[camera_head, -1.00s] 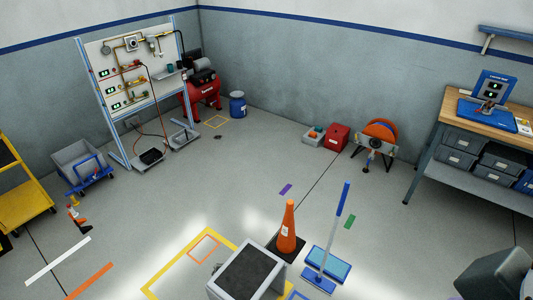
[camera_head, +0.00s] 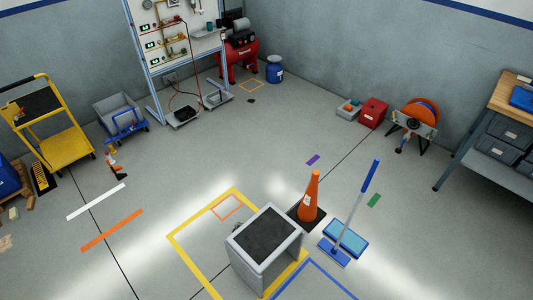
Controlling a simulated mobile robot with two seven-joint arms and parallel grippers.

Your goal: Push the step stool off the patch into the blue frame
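The step stool (camera_head: 264,241) is a grey block with a black top. It stands upright at the lower middle, over the right part of a yellow taped outline (camera_head: 187,244) on the floor. The blue frame (camera_head: 317,268) is a blue taped line on the floor to the right of the stool, and the picture's bottom edge cuts it off. A small orange outline (camera_head: 227,206) lies inside the yellow one, behind the stool. Neither of my grippers is in view.
An orange cone (camera_head: 310,197) on a black base stands just behind the stool's right side. A blue mop (camera_head: 345,238) with an upright handle stands right of it. A yellow cart (camera_head: 66,150) is at the left, a workbench (camera_head: 490,140) at the right. Floor left of the stool is open.

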